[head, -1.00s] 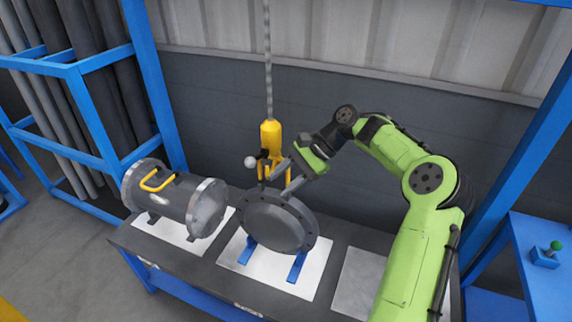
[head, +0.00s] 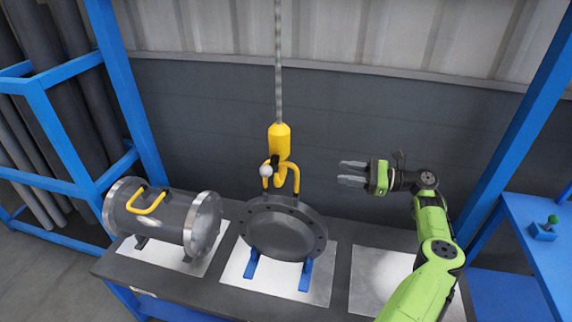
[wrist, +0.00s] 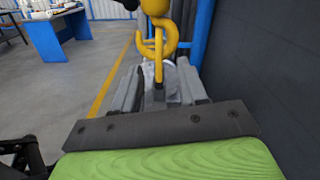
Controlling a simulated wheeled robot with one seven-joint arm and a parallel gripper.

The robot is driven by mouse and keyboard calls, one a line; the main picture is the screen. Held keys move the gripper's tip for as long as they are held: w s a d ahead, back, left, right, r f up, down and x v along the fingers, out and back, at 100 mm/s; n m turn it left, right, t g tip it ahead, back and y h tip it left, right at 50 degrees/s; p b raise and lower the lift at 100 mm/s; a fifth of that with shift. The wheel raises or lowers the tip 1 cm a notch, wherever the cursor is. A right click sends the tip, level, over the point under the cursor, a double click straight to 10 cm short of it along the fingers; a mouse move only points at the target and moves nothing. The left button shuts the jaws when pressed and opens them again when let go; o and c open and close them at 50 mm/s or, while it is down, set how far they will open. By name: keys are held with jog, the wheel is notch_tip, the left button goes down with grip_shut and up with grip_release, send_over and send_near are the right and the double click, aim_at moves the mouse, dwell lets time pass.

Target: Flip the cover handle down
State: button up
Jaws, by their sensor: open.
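The cover (head: 284,238) is a grey round flanged disc, standing on blue supports in the middle of the bench in the head view. A yellow handle (head: 296,182) rises upright behind its top edge, and the yellow hook (head: 279,141) hangs over it. Whether hook and handle touch I cannot tell. My gripper (head: 345,172) is open and empty, to the right of the hook and handle, with its fingers pointing left towards them. In the wrist view the hook (wrist: 158,25) and the handle (wrist: 158,72) line up with the gap between the fingers.
The grey flanged shell (head: 172,222) with its own yellow handle (head: 147,203) lies on the left of the bench. A chain (head: 278,60) carries the hook. A white plate (head: 383,278) at the right of the bench is bare. Blue posts stand at both sides.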

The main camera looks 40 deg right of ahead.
jog(key=x, duration=1.5)
jog(key=shift+a, duration=0.2)
jog(key=shift+c, duration=0.2)
grip_shut()
